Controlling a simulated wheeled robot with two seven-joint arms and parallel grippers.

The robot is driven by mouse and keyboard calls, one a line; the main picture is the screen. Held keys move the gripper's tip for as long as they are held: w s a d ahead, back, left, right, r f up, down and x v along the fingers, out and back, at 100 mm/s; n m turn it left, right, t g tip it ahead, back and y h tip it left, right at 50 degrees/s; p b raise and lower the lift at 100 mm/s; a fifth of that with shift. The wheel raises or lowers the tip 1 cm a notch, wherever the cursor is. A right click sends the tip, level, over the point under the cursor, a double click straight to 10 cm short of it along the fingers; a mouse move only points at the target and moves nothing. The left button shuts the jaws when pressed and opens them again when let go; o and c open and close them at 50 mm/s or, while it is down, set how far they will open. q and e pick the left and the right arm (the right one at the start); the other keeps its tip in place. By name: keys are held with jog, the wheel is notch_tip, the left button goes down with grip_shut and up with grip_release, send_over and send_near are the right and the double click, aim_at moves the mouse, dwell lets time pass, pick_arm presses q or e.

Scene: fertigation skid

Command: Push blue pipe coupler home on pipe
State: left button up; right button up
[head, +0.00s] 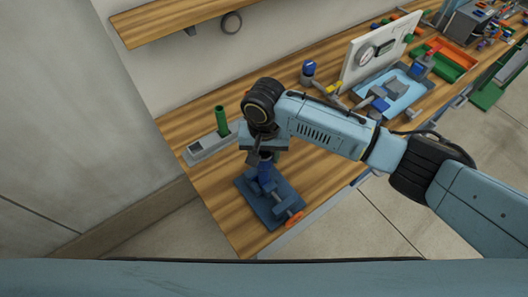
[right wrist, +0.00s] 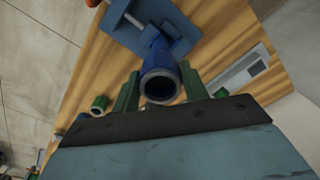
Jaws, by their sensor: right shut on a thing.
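The blue pipe coupler (right wrist: 158,55) is a tube with a grey-rimmed open end facing the camera in the right wrist view. It stands between the green fingers of my right gripper (right wrist: 159,82), which is shut on it. In the head view, the blue coupler (head: 265,172) shows just below my right gripper (head: 262,157), above a blue vise (head: 262,208) with an orange handle. The coupler's far end meets the vise area in the wrist view. I cannot make out the pipe or how far the coupler sits on it. My left gripper is not in view.
A grey holder (head: 208,149) and an upright green tube (head: 221,121) stand left of the vise. A blue-capped bottle (head: 308,70), a white panel (head: 378,50) and an orange tray (head: 452,57) lie farther back. The bench's front edge is close to the vise.

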jog(key=shift+f, duration=0.6)
dwell(1.1)
jog(key=o, duration=0.8)
jog(key=shift+r, duration=0.1)
jog(key=shift+r, duration=2.15)
jog(key=o, duration=0.6)
jog(key=shift+c, duration=0.2)
notch_tip(320, 180, up, 9)
